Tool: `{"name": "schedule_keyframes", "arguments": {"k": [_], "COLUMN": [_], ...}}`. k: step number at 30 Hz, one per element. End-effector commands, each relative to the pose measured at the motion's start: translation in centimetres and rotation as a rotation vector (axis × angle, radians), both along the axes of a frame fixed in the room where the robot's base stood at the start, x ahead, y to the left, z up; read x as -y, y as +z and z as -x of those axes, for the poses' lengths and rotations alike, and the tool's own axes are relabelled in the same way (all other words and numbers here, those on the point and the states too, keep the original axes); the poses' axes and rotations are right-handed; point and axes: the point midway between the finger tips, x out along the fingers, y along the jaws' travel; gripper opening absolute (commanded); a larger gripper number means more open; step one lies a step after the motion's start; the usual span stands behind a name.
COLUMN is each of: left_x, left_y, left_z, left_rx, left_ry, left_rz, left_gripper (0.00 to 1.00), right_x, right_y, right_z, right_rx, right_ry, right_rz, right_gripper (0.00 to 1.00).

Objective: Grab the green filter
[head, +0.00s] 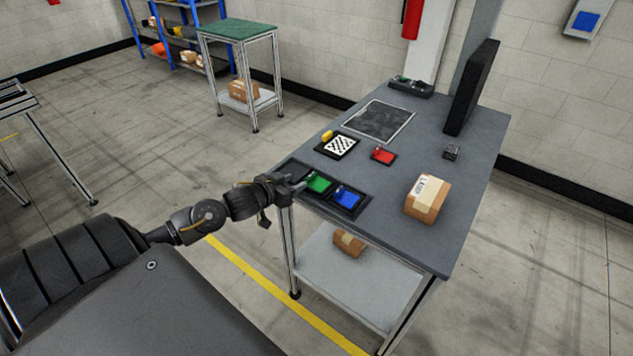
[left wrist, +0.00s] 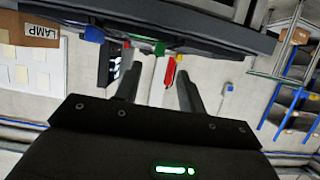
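The green filter (head: 318,182) sits in the left slot of a dark tray (head: 361,206) at the table's near left edge. It also shows as a small green piece in the left wrist view (left wrist: 160,47), which is upside down. My left gripper (head: 297,185) is at the table edge, just left of the green filter. In the left wrist view its two fingers (left wrist: 158,72) are spread with nothing held; the green piece appears ahead, between them. Whether a finger touches it cannot be told. My right gripper is not in view.
A blue filter (head: 347,196) is in the tray's right slot. A cardboard box (head: 427,199) stands at right; a black upright panel (head: 472,88) stands at the back.

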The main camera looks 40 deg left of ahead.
Motion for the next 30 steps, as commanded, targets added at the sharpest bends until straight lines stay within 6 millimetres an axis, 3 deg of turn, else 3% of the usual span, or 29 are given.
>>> {"name": "schedule_keyframes", "arguments": {"k": [4,13,22,30], "left_x": [-0.1,0.0,0.1,0.1], "left_y": [-0.6,-0.9,-2.2,-2.6], "left_z": [-1.8,-2.8,-6.6,-7.2], "left_rx": [0.0,0.0,-0.001,-0.002], "left_ry": [0.002,0.002,0.001,0.001], "left_rz": [0.0,0.001,0.001,-0.001], "left_gripper": [0.4,0.4,0.4,0.4], "right_x": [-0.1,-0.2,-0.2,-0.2], "right_y": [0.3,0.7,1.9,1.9], "right_z": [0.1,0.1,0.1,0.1], "right_rx": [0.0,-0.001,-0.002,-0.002], "right_ry": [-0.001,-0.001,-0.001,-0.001], "right_rz": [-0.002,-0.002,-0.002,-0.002], "right_gripper": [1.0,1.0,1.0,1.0]}}
